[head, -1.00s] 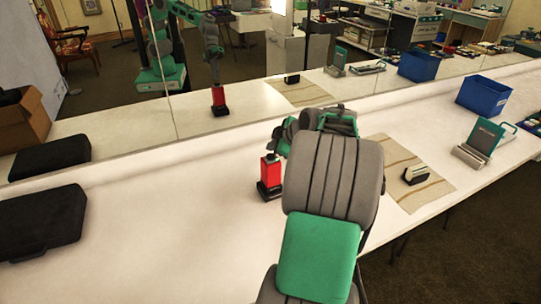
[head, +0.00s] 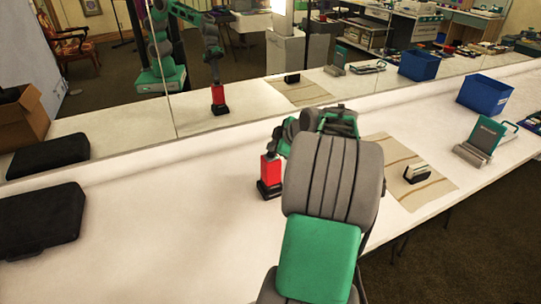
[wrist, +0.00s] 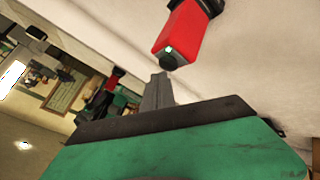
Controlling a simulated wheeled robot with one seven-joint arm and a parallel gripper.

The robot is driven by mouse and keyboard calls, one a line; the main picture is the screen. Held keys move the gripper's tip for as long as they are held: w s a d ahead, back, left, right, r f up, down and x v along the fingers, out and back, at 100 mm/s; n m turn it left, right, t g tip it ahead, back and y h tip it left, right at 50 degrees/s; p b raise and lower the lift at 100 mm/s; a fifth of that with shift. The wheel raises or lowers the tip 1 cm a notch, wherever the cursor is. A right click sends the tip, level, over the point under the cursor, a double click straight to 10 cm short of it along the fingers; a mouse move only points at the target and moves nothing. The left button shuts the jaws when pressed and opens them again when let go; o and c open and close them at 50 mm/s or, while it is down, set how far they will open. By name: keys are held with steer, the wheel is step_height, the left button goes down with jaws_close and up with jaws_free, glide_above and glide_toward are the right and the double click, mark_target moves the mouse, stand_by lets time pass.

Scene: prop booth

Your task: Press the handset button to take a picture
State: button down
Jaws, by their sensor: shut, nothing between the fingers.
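The handset (head: 270,170) is a red upright block on a black base, standing on the white counter just left of my arm. It also shows in the wrist view, with its red body (wrist: 180,35) and a dark round button (wrist: 171,61) at its end. My gripper (wrist: 159,76) is shut and empty, its grey fingertips right by the button. I cannot tell whether they touch it. In the head view my own arm hides the fingertips. The mirror shows my arm's end above the handset's reflection (head: 219,97).
A black case (head: 40,220) lies at the left. A striped mat (head: 405,165) with a small dark block (head: 417,173) lies right of my arm. A teal-and-grey device (head: 481,142) and a blue bin (head: 484,96) stand further right. The mirror runs behind the counter.

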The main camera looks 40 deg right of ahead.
steer(key=shift+f+b, duration=0.45)
steer(key=shift+b, duration=0.1)
stand_by(0.6)
steer(key=shift+r, duration=0.15)
steer(key=shift+r+p, duration=0.3)
steer(key=shift+r, duration=0.45)
steer(key=shift+r+p, duration=1.25)
steer(key=shift+r, duration=1.3)
